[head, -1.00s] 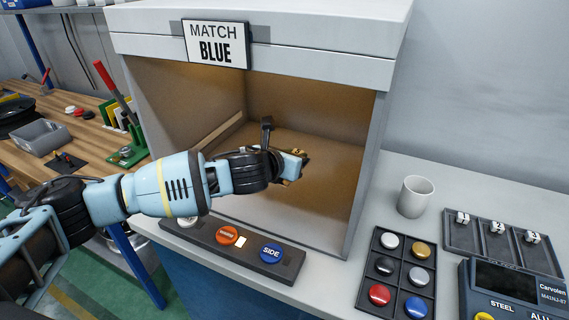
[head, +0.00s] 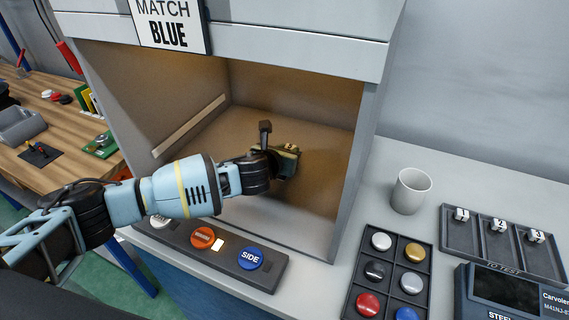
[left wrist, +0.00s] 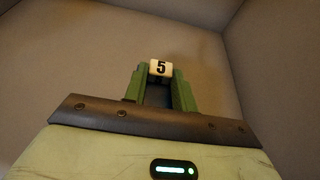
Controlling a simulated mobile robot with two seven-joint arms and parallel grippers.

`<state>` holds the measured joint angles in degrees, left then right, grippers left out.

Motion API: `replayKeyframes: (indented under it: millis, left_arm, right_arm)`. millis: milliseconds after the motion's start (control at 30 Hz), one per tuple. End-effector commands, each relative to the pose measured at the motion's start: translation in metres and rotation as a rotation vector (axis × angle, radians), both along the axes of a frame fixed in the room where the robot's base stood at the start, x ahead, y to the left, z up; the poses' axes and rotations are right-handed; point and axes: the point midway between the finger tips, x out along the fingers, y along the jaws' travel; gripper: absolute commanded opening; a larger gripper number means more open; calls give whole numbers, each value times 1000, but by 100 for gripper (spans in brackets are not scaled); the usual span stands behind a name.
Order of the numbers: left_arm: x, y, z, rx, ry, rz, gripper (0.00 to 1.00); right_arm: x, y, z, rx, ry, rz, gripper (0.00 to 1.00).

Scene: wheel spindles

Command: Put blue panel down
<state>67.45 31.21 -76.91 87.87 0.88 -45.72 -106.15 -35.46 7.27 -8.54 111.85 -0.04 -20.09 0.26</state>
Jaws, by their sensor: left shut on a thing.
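My left gripper (head: 287,162) is inside the open-fronted booth under the "MATCH BLUE" sign (head: 170,22). It is shut on a small panel, of which mainly a pale tag (head: 291,148) shows. In the left wrist view the tag (left wrist: 160,68) reads 5 and sits at the tips of the green-looking fingers. The amber light hides the panel's true colour, and the gripper covers most of it. I cannot tell whether the panel touches the booth floor (head: 290,215). My right gripper is not in view.
A button strip with an orange button (head: 203,238) and a blue "SIDE" button (head: 250,257) lies before the booth. To the right stand a white mug (head: 411,191), a tray of coloured discs (head: 390,272) and a numbered rack (head: 503,246). The booth's right wall (head: 356,165) is close by.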

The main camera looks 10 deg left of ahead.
Motion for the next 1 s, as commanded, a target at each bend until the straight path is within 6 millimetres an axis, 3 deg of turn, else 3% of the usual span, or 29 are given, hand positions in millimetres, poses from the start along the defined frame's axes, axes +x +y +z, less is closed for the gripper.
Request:
replayKeyframes:
  millis: [167, 500, 967, 1000]
  left_arm:
    - [1, 0, -1, -1, -4, 0, 2]
    - [0, 0, -48, 0, 0, 1, 2]
    - [0, 0, -51, -1, -4, 0, 2]
    - [0, 0, -52, -1, -4, 0, 28]
  right_arm:
    - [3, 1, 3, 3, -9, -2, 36]
    - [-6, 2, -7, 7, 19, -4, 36]
    - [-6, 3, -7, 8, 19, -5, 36]
    - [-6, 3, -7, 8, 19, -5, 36]
